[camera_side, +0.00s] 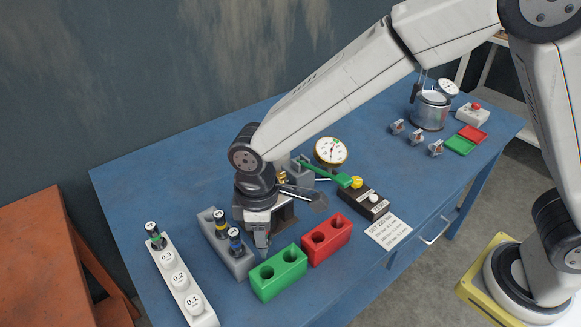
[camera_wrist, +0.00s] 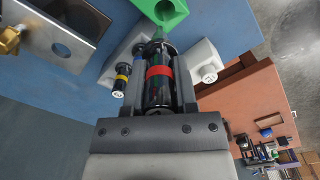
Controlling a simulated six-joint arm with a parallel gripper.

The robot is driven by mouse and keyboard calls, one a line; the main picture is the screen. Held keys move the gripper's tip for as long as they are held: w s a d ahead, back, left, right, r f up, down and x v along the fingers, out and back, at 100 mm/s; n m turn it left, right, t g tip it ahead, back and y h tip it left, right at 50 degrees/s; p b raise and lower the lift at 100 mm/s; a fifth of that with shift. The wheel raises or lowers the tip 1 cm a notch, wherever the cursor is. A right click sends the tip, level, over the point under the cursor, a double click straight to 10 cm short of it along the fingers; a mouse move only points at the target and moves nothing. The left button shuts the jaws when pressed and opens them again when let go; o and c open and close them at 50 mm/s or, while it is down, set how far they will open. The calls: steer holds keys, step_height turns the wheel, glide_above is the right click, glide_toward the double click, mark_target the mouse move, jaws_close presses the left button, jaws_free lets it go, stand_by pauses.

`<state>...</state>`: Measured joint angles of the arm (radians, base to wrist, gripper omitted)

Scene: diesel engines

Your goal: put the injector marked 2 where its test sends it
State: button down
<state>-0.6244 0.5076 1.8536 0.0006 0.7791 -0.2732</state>
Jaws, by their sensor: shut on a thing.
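My gripper (camera_side: 262,242) is shut on a dark injector with a red band (camera_wrist: 158,75), seen in the wrist view. Its number is not visible, and my gripper hides it in the side view. My gripper is above the table between the grey rack and the green block. The grey rack (camera_side: 212,216) holds a yellow-banded injector (camera_side: 221,222) and a blue-banded one (camera_side: 236,240); their marks are too small to read. The green block (camera_side: 279,277) and red block (camera_side: 328,241) each show two holes. A test stand (camera_side: 286,213) with a brass fitting is behind my gripper.
A gauge (camera_side: 331,151), green lever (camera_side: 327,173), black control box (camera_side: 368,203) and setting card (camera_side: 388,231) are right of the stand. A metal pot (camera_side: 431,111) stands farther right.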

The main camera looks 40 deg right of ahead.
mark_target(264, 252)
steer(key=shift+s+a, duration=0.15)
steer(key=shift+s, duration=0.25)
steer(key=shift+f, duration=0.3)
steer(key=shift+f, duration=4.2)
steer(key=shift+f, duration=0.2)
jaws_free()
steer(key=shift+r, duration=0.15)
